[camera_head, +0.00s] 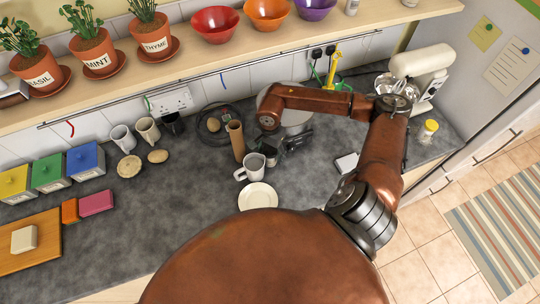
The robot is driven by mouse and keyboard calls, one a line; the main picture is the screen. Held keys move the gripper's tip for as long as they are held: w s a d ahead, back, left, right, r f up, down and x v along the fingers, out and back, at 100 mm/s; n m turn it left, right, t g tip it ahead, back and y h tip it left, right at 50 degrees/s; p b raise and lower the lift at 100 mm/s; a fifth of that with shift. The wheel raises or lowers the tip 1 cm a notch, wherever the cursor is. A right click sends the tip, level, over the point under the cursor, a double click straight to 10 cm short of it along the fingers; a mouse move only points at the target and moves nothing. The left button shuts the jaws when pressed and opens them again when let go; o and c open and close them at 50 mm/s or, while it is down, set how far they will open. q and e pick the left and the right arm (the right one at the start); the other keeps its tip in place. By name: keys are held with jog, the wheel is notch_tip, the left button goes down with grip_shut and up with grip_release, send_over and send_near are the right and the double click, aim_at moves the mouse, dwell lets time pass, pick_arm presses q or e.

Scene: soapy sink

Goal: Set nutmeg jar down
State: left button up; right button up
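My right arm comes in from the lower right and reaches left over the counter. Its dark gripper (274,150) is low over the worktop, just behind and right of a grey mug (252,168). A small dark shape shows at the fingertips, but I cannot tell whether it is a jar or part of the fingers. No nutmeg label can be read. A small jar with a yellow lid (428,131) stands upright on the counter at the right, apart from the gripper; its label is unreadable. My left gripper is not in view.
A cream plate (258,197) lies in front of the mug. A stand mixer (422,68) is at the back right. Coloured canisters (48,172) stand at the left. The counter left of the plate is clear.

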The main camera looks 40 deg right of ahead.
jog(key=c, duration=1.4)
notch_tip(320, 180, up, 18)
jog(key=b, duration=0.3)
